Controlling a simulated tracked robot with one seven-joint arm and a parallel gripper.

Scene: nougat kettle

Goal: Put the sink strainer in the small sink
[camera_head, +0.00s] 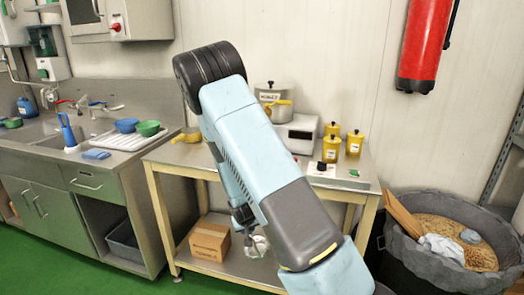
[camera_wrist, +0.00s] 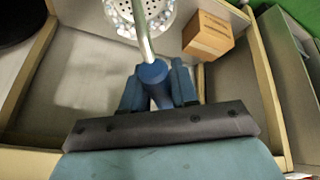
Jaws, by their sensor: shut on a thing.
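My gripper (camera_wrist: 158,88) is shut on the blue handle of a metal-stemmed tool, which I take to be the sink strainer (camera_wrist: 140,12). Its pale perforated disc, with whitish lumps on it, is cut off by the top edge of the wrist view. In the head view my gripper (camera_head: 242,216) hangs in front of the wooden-framed table, with the pale disc (camera_head: 260,245) just below it; my arm hides part of this. A steel sink (camera_head: 35,134) is set in the counter at far left. I cannot tell whether it is the small sink.
The table (camera_head: 160,155) carries a pot (camera_head: 272,92) and yellow containers (camera_head: 354,142). A cardboard box (camera_head: 210,242) sits on its lower shelf. A dark tub (camera_head: 420,265) stands right.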

